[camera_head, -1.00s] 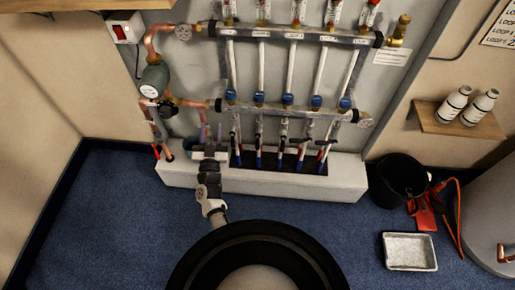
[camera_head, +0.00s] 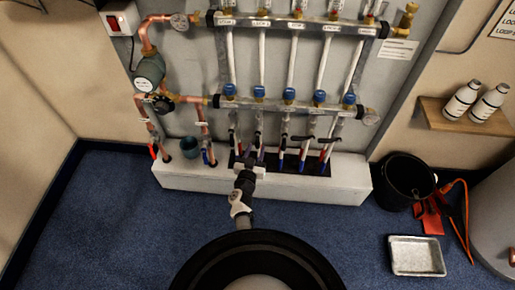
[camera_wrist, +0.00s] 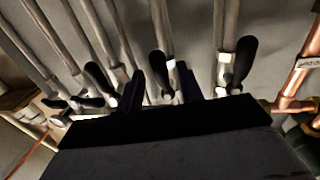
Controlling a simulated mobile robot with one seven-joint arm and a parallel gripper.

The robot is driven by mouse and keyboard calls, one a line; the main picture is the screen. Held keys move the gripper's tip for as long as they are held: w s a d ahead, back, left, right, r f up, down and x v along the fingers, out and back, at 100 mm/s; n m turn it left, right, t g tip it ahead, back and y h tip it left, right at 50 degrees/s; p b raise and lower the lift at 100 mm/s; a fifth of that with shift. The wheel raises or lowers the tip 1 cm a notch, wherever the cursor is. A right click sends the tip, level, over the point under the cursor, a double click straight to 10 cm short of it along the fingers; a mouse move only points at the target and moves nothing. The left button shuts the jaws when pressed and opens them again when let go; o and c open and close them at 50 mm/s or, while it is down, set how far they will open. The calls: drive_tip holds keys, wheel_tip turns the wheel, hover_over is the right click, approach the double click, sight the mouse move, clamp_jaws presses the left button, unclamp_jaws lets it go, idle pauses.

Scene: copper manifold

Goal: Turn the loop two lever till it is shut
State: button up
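Whether the fingers reach deep enough around the handle cannot be told.
Neighbouring levers stand close on both sides: the loop one lever (camera_wrist: 241,58) on the right and another lever (camera_wrist: 98,76) on the left in the wrist view. Two levers (camera_head: 316,139) farther right lie crosswise.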

sight(257, 146)
drive_tip(key=shift+b+x, duration=0.6)
drive_tip(key=shift+x, duration=1.1)
clamp_jaws()
